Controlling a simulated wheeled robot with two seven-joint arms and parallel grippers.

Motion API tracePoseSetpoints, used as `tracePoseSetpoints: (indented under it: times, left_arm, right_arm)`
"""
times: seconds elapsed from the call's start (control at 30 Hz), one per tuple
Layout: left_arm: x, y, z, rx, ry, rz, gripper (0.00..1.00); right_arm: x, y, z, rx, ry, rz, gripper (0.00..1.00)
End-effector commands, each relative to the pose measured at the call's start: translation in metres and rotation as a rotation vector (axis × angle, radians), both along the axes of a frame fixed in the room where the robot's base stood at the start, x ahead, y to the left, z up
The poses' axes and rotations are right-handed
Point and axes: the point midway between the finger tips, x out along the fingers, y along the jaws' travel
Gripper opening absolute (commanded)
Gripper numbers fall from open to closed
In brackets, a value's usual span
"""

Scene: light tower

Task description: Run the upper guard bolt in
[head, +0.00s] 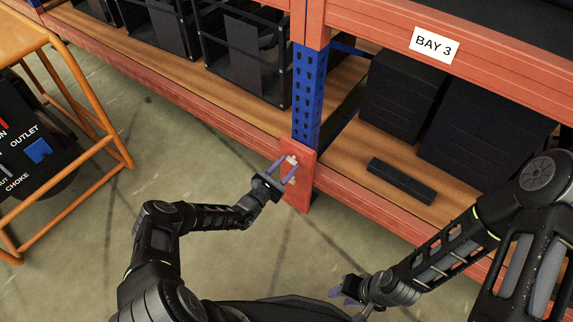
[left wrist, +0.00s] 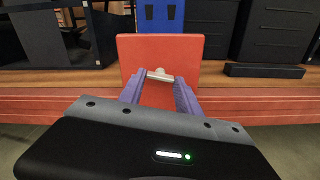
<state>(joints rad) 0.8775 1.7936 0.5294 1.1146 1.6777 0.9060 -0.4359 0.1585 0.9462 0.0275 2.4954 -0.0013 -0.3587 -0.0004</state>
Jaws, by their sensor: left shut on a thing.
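The red guard plate (head: 302,195) stands at the foot of the blue rack upright, and fills the middle of the left wrist view (left wrist: 190,50). A pale metal bolt (head: 291,159) sits at its upper part and shows in the left wrist view (left wrist: 160,74). My left gripper (head: 286,166) is shut on this bolt, one purple finger on each side. A small pale spot (head: 292,181) lies lower on the plate, too small to make out. My right gripper (head: 342,292) is low at the bottom, away from the plate; its finger gap is unclear.
The blue upright (head: 307,95) rises behind the plate. An orange beam (head: 375,205) borders the wooden shelf with black boxes (head: 403,97) and a black bar (head: 401,181). An orange-framed cart (head: 108,150) stands at left. Grey floor (head: 180,150) is open between.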

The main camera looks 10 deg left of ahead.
Motion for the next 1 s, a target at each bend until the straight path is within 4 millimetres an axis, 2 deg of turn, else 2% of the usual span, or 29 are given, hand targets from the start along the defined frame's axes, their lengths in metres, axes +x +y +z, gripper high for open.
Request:
tracePoseSetpoints:
  times: [1.0]
  left_arm:
    - [-0.002,0.000,-0.001,0.857,-0.337,-0.005,0.00]
  right_arm:
    - [0.000,0.000,0.037,0.000,-0.001,0.003,0.36]
